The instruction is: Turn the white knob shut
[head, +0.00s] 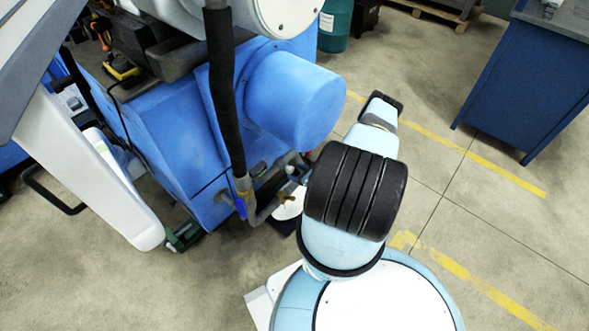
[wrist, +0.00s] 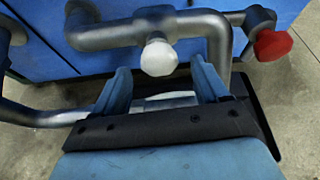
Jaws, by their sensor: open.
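The white knob (wrist: 159,58) sits on a grey metal pipe in the wrist view, near the upper middle. My gripper (wrist: 160,80) is open, with one blue finger at the left and one at the right. The knob shows between and slightly beyond the fingertips, and I see no contact. In the head view my arm hides the knob and the gripper's fingers.
A red knob (wrist: 272,44) is on the pipework to the right. The grey pipe (wrist: 105,37) runs along the blue machine (wrist: 190,5). A black hose (head: 222,90) hangs down the machine's front. A blue cabinet (head: 525,80) stands at the right; the floor before it is clear.

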